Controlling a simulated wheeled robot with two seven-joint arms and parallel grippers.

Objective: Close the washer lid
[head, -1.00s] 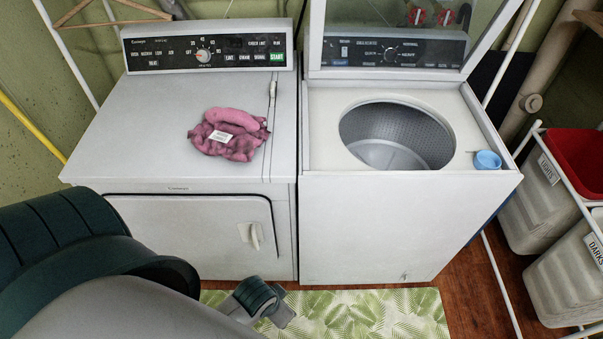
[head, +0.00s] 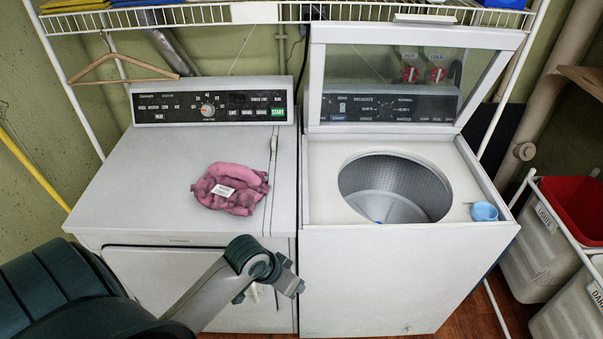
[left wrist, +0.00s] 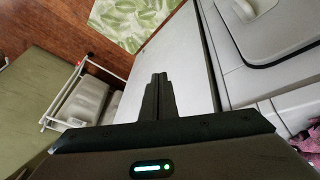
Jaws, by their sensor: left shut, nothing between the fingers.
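The washer (head: 400,270) is the right machine in the head view. Its lid (head: 412,75), a white frame with a clear pane, stands raised upright at the back, and the drum opening (head: 395,188) is uncovered. My left gripper (head: 291,281) is in front of the seam between dryer and washer, below their tops, and apart from the lid. In the left wrist view its fingers (left wrist: 158,92) are together and empty, over the washer's white front. My right gripper is in neither view.
The dryer (head: 150,205) stands left, with a pink cloth bundle (head: 230,188) on top. A blue cup (head: 484,211) sits at the washer's right front corner. A wire shelf (head: 270,13) runs above the lid. Hampers (head: 535,245) stand right of the washer.

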